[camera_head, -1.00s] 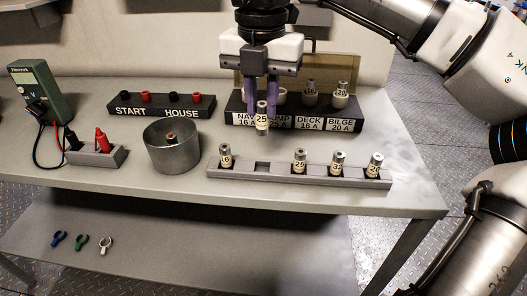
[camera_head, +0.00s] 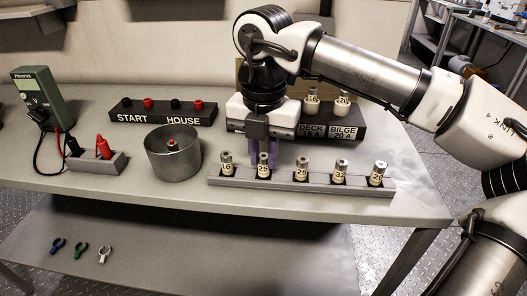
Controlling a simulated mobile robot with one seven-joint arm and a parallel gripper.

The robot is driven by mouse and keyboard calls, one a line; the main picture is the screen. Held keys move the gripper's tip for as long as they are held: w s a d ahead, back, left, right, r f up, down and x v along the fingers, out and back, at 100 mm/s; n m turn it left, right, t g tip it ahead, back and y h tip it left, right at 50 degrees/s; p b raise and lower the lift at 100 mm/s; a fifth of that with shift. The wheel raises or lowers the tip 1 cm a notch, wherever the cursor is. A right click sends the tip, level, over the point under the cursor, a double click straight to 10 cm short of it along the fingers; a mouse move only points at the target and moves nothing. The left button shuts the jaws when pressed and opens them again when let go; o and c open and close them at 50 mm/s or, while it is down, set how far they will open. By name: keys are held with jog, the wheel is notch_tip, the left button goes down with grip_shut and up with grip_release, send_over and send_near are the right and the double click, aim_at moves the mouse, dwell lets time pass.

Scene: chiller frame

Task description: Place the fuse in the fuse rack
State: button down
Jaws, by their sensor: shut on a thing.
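The fuse (camera_head: 263,168), a small silver and cream cylinder marked 25, stands upright in the second slot from the left of the grey fuse rack (camera_head: 225,182). My gripper (camera_head: 264,152) is right above and around its top, with purple fingers pointing down and shut on it. The fingers partly hide the fuse's upper end. Whether the fuse is fully seated cannot be told. Other fuses stand in the rack: one marked 16 (camera_head: 227,164) at the left, and several to the right, including one marked 25 (camera_head: 302,169).
A black fuse block (camera_head: 345,133) marked DECK and BILGE is behind, partly hidden by my arm. A metal cup (camera_head: 173,157) with a fuse inside stands left of the rack. A multimeter (camera_head: 42,97), a probe holder (camera_head: 95,164) and a START/HOUSE block (camera_head: 160,117) are farther left.

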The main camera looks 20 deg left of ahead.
aim_at(264, 156)
jog(key=c, duration=1.3)
grip_release()
jog(key=shift+f, duration=0.1)
notch_tip(264, 156, up, 12)
jog(key=p, duration=0.1)
jog(key=shift+r, duration=0.2)
